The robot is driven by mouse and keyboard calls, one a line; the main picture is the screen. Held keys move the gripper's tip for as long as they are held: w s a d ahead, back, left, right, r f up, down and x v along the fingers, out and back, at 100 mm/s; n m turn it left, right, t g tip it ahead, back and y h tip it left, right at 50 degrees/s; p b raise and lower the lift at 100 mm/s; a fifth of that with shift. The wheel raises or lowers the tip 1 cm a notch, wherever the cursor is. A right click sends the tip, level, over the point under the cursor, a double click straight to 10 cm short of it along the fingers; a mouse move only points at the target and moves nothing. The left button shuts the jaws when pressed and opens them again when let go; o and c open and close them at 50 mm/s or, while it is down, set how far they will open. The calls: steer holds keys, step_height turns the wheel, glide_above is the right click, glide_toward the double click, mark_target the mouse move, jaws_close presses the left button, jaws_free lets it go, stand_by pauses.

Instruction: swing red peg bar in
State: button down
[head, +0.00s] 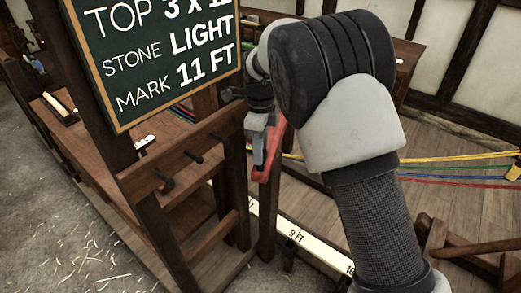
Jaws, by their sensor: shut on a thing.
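The red peg bar (271,155) shows in the head view as a short red piece beside a wooden post, right of the green board. It hangs steeply, its lower end toward the lower left. My gripper (260,158) points down and is shut on the red bar, its grey fingers on the bar's left side. My arm hides part of the area behind and right of the bar. Whether the bar is joined to the post I cannot tell.
A wooden rail with dark pegs (193,156) stands left of my gripper, under the green board (160,55). Yellow, green, blue and red ropes (450,170) run behind my arm. A white measuring strip (285,232) lies below. Wooden beams (470,250) stand at lower right.

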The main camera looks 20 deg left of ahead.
steer(key=shift+a+r+m+p, duration=0.3)
steer(key=shift+p, duration=0.2)
steer(key=shift+a+m+p, duration=0.3)
steer(key=shift+a+p, duration=0.05)
steer(key=shift+p, duration=0.05)
steer(key=shift+w+a+f, duration=0.1)
steer(key=shift+a+f, duration=0.15)
steer(key=c, duration=1.4)
jaws_free()
steer(key=shift+d, duration=0.1)
